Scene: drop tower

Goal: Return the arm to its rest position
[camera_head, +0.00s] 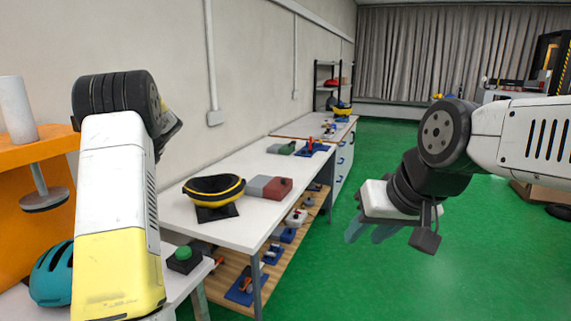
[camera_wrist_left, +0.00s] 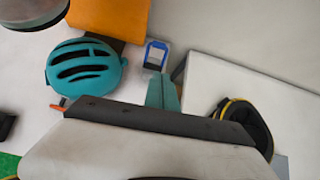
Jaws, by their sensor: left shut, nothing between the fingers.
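My left arm rises at the left of the head view, its hand hidden behind its own links. The left wrist view shows the teal fingers of my left gripper (camera_wrist_left: 162,93) together, with nothing held. They point towards the white table beside a teal helmet (camera_wrist_left: 84,68), apart from it in the picture. The helmet (camera_head: 52,275) also shows at the lower left of the head view, partly behind my arm. My right gripper (camera_head: 368,231) hangs over the green floor at the right, its two teal fingers apart and empty.
An orange structure (camera_head: 32,157) with a grey disc (camera_head: 45,198) stands at the far left. A green button (camera_head: 185,253) is near my left arm. A black-and-yellow headgear (camera_head: 213,187) and a red-grey box (camera_head: 270,187) lie on the long bench. The green floor (camera_head: 320,290) is open.

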